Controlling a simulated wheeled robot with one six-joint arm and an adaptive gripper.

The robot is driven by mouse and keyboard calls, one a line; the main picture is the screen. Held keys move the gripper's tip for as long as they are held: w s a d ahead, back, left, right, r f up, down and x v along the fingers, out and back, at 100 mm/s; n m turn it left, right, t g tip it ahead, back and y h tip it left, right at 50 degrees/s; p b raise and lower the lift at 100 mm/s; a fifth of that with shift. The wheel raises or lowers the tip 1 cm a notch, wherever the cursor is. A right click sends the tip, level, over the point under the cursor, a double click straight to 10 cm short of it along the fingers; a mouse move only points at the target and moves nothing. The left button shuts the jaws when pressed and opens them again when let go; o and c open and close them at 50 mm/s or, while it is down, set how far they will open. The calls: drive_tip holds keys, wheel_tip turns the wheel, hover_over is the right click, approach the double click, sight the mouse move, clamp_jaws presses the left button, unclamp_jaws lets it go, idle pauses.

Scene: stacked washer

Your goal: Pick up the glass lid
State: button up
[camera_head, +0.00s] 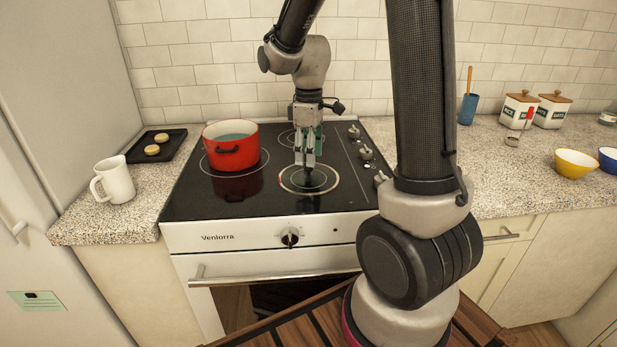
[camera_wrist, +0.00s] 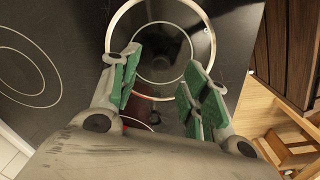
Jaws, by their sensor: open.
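The glass lid (camera_head: 322,189) lies on the black cooktop, right of and nearer than the red pot. Its clear glass shows mainly as a pale ring with a dark middle, and part of it is hidden behind my fingers. In the wrist view the lid's rim (camera_wrist: 110,27) curves around the space between and beyond the fingers. My gripper (camera_head: 305,164) points down over the lid. In the wrist view its green-padded fingers (camera_wrist: 160,75) are apart with nothing between them. I cannot tell whether the fingertips touch the lid.
The red pot (camera_head: 231,155) with bluish contents stands on the left burner. A white mug (camera_head: 116,181) and black tray (camera_head: 155,147) are on the left counter. Stove knobs (camera_head: 365,152) line the cooktop's right side. Canisters (camera_head: 518,110) and bowls (camera_head: 575,164) stand farther right.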

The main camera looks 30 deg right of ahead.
sight(309, 172)
wheel_tip(309, 172, down, 5)
drive_tip(key=shift+r, duration=0.1)
drive_tip(key=shift+c, duration=0.5)
clamp_jaws()
